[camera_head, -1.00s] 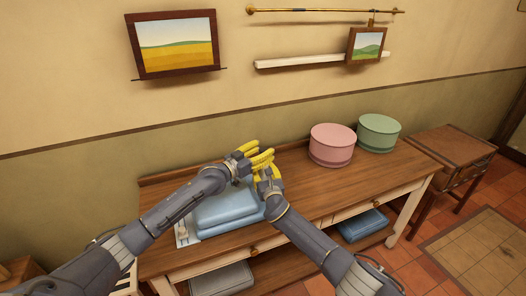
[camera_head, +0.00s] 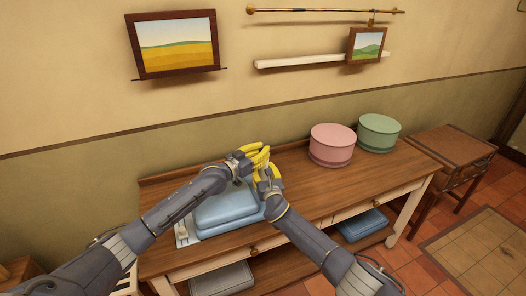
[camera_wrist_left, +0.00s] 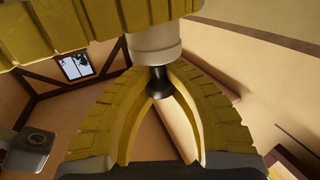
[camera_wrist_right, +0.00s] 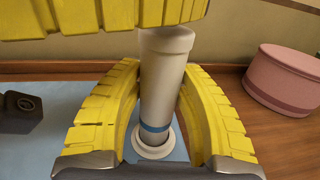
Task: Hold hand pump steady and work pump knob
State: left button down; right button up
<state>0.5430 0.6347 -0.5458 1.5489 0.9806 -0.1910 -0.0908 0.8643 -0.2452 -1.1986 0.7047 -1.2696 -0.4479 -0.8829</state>
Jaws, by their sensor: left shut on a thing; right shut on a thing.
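My right gripper (camera_head: 263,170) is shut on the pump's pale body, with a yellow finger on each side in the right wrist view. My left gripper (camera_head: 262,153) is just above it, shut on the dark pump knob (camera_wrist_left: 159,82), which shows between its yellow fingers in the left wrist view. The pale body shows beside the knob there. The fingers hide the pump in the head view.
The wooden table (camera_head: 300,196) holds a pink round box (camera_head: 332,146) and a green round box (camera_head: 379,134) to the right of the grippers. A blue folded item (camera_head: 362,225) and a grey one (camera_head: 221,278) lie on the lower shelf. The tabletop's middle is clear.

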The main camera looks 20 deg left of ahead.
aim_at(263, 148)
pick_arm(q)
jog(key=shift+a+r, duration=0.1)
jog(key=shift+r, duration=1.85)
jog(key=c, duration=1.1)
grip_release()
jog(key=v, duration=1.2)
